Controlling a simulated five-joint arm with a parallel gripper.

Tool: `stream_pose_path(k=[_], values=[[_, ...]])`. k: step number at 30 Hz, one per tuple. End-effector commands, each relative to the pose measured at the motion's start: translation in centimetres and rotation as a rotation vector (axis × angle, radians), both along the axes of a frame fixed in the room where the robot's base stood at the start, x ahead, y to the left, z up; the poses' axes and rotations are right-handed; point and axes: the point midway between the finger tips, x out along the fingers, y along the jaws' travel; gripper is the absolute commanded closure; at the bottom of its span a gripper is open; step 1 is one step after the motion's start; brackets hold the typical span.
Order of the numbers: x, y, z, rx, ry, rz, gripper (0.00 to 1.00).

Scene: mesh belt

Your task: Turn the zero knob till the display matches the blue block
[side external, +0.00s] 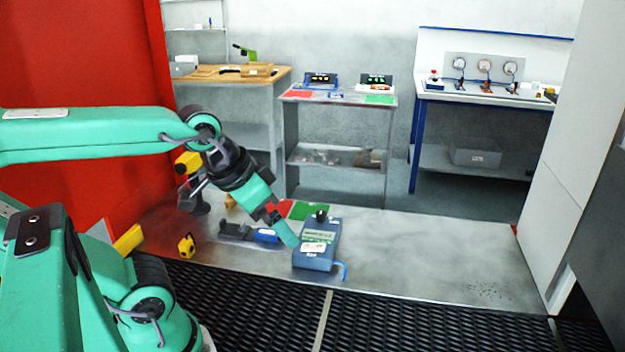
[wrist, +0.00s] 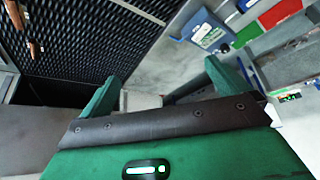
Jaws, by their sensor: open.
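A blue instrument (side external: 313,258) with a small display (side external: 319,236) and a black knob (side external: 320,216) at its far end stands on the grey bench; the display's reading is too small to make out. It also shows in the wrist view (wrist: 207,36), beyond the right finger. A blue block (side external: 266,235) sits left of it, by a dark grey tool. My gripper (side external: 286,232) is open and empty, its fingertip near the instrument's left side in the side view; contact cannot be told. Both fingers show in the wrist view (wrist: 163,88), with nothing between them.
A red mat (side external: 284,207) and a green mat (side external: 311,210) lie behind the instrument. A small yellow object (side external: 187,246) stands at left. The bench's right part (side external: 430,255) is clear. Black mesh belt (side external: 400,325) runs along the front; a red panel (side external: 85,60) rises at left.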

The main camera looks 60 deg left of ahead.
Motion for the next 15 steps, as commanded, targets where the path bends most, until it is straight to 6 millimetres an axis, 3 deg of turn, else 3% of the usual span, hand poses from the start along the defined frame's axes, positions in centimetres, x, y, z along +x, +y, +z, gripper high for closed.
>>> stream_pose_path(k=[8, 15], values=[[0.01, 0.02, 0.02, 0.000, 0.000, -0.001, 0.00], [0.39, 0.17, 0.21, 0.008, 0.006, -0.009, 0.43]])
